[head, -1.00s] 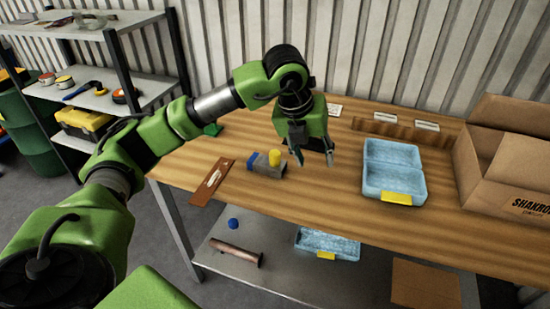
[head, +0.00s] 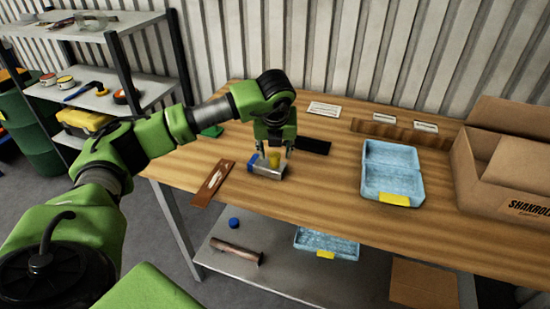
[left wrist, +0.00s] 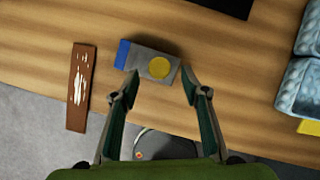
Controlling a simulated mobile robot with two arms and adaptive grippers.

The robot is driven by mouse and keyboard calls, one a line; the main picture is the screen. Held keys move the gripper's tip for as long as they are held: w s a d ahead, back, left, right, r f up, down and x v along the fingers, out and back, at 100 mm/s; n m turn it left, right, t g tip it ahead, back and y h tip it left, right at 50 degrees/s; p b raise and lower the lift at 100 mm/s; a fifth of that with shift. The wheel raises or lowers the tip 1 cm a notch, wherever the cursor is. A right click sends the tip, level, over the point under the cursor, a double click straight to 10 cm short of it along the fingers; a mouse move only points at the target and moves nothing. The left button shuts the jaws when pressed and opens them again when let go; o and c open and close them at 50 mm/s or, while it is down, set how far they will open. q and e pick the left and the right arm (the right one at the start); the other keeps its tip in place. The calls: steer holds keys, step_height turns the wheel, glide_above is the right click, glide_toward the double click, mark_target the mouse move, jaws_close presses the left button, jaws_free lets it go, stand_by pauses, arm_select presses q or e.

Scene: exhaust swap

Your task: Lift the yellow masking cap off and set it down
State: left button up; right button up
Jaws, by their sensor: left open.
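The yellow masking cap (head: 274,159) sits on top of a grey metal part (head: 262,172) that lies on the wooden workbench. A blue cap (head: 253,160) covers the left end of this part. In the left wrist view the yellow cap (left wrist: 159,67) shows as a round disc from above. My left gripper (head: 272,152) is open, with its fingers pointing down around the yellow cap's place in the head view. In the left wrist view the open fingertips (left wrist: 160,80) lie either side of the grey part's near edge. Whether they touch anything cannot be told. My right gripper is not in view.
A brown board (head: 213,183) with white marks lies left of the part. A black pad (head: 314,146) lies behind it. An open light-blue case (head: 420,190) and a cardboard box (head: 500,190) stand to the right. Bare wood lies between the part and the case.

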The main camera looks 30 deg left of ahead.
mark_target(275, 154)
arm_select(q)
steer(key=p+x, duration=0.1)
steer(key=x, duration=0.3)
steer(key=shift+w+a, duration=0.1)
steer(key=c, duration=0.9)
steer(key=shift+r, duration=0.1)
steer(key=shift+c, duration=0.2)
steer(key=shift+r+b, duration=0.45)
steer(key=shift+r, duration=0.1)
steer(key=s+d+r+b, duration=0.3)
steer(key=s+d+r, duration=0.5)
steer(key=s+r, duration=0.3)
steer(key=shift+s+r, duration=0.3)
steer(key=shift+r, duration=0.1)
